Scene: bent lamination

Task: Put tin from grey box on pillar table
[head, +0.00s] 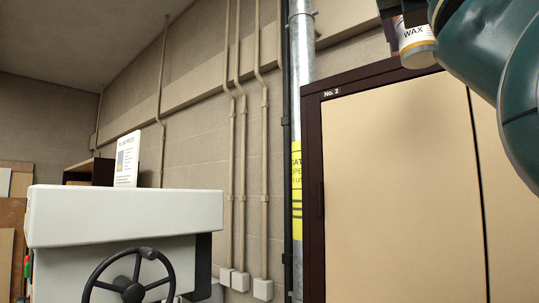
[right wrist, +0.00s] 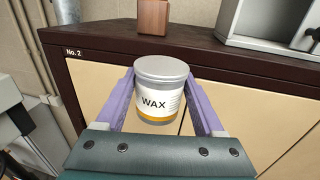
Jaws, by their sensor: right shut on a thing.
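The tin (right wrist: 158,98) is a grey-lidded can with a white and orange label reading WAX. My right gripper (right wrist: 160,82) is shut on it, a purple finger on each side, and holds it upright in front of the cabinet's upper edge. In the head view the tin (head: 416,42) shows at the top right, its top cut off or hidden, beside my teal arm. The grey box (right wrist: 268,22) stands on the cabinet top, partly cut off by the frame. I cannot make out the pillar table for sure. My left gripper is not in view.
The tall cabinet (head: 400,180), marked No. 2, has beige doors and a dark frame. A brown block (right wrist: 153,17) stands on its top. A white machine (head: 125,217) with a black handwheel (head: 132,288) stands at the left. Pipes (head: 232,150) run up the wall between.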

